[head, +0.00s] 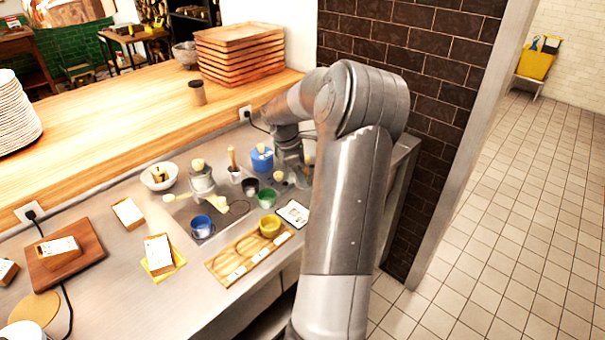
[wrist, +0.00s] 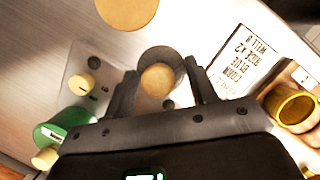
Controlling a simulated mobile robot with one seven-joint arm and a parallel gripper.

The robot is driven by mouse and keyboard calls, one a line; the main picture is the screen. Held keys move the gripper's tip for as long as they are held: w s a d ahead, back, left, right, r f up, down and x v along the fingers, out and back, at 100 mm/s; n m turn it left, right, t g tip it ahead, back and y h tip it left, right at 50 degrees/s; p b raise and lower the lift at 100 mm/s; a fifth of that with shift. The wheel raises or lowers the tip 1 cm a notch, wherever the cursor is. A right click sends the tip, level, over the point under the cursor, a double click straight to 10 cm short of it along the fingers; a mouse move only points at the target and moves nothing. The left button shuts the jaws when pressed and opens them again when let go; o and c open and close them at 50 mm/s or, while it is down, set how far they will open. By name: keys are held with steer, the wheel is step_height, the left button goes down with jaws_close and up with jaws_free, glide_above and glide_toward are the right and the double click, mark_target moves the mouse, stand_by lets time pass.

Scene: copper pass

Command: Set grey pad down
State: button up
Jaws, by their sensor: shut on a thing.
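The grey pad (wrist: 162,56) appears to be the round grey piece with a tan knob (wrist: 158,80) between my fingers in the wrist view. My gripper (wrist: 160,82) is shut on it, with one dark finger on each side. Its underside is hidden, so I cannot tell whether it touches the counter. In the head view my gripper is at the right end of the steel counter, mostly hidden by my arm, and the pad cannot be made out there.
A green cup (wrist: 66,132) and a yellow cup (wrist: 294,106) flank my gripper. A printed card (wrist: 243,62) lies close by on the right. In the head view, a blue pot (head: 262,159) and a wooden board (head: 222,266) share the crowded counter.

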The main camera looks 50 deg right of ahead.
steer(key=shift+f, duration=0.15)
steer(key=shift+f, duration=0.15)
steer(key=o, duration=1)
steer(key=shift+o, duration=0.2)
steer(key=shift+w+r, duration=0.1)
steer(key=shift+r, duration=0.35)
steer(key=v, duration=1.1)
steer(key=shift+a+r, duration=0.15)
steer(key=shift+r, duration=0.25)
